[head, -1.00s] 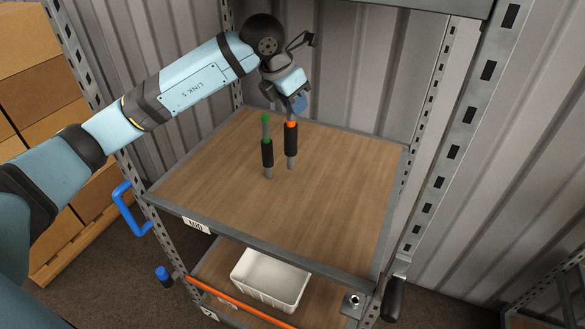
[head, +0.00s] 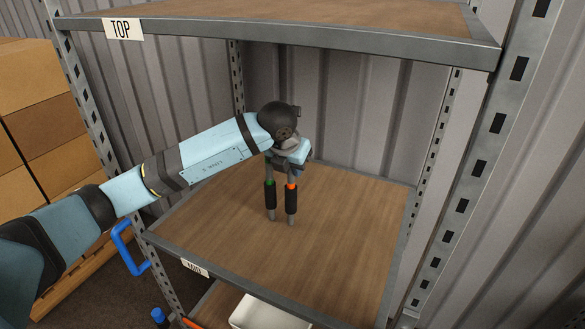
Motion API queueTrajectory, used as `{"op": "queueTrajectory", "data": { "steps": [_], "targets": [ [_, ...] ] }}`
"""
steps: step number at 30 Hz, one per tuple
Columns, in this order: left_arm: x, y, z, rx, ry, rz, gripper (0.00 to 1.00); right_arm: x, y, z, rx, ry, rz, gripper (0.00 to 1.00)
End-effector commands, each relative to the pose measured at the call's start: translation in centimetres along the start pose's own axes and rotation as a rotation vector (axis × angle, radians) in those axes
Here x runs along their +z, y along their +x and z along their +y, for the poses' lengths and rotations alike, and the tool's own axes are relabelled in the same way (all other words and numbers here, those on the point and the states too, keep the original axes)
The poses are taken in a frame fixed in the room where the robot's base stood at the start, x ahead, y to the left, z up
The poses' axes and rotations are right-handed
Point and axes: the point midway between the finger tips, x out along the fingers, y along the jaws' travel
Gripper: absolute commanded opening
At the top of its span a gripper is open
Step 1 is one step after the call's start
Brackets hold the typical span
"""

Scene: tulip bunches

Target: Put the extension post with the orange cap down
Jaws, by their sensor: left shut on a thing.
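The extension post with the orange cap (head: 291,199) hangs upright below my left gripper (head: 291,168), with a dark sleeve under its orange band. My left gripper is shut on its upper end. Its foot is at or just above the wooden middle shelf (head: 330,235); I cannot tell whether it touches. A similar post with a green band (head: 270,195) stands upright close on its left, with its top hidden behind the gripper. My right gripper is not in view.
The shelf labelled TOP (head: 270,38) spans above my left arm. A perforated upright (head: 437,140) stands at the right. The middle shelf is bare around the posts. A white bin (head: 265,312) sits below, and a blue handle (head: 128,247) is at the left.

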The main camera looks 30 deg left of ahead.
Motion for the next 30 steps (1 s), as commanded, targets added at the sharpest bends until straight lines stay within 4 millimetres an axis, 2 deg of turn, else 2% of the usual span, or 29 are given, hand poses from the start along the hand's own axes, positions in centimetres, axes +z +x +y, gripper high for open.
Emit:
{"op": "queueTrajectory", "data": {
  "steps": [3, 12, 13, 16, 25, 30],
  "targets": [
    [-0.4, 0.8, 0.0, -0.001, 0.0, -0.001, 0.0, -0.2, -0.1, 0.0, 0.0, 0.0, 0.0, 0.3],
    [-0.6, 1.2, 0.0, -0.001, 0.001, -0.001, 0.0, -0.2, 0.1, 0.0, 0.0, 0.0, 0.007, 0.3],
    [-0.6, 1.2, 0.0, -0.001, 0.001, 0.0, 0.22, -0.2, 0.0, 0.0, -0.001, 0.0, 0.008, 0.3],
    [-0.5, 1.1, 0.0, -0.001, 0.001, 0.0, 0.45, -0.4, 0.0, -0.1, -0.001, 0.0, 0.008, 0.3],
    [-0.4, 0.9, 0.0, -0.001, 0.0, 0.0, 0.45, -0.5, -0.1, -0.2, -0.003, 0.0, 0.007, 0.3],
    [-0.3, -0.6, 0.0, 0.0, 0.0, -0.003, 0.45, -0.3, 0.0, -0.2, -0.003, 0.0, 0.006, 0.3]
  ]
}}
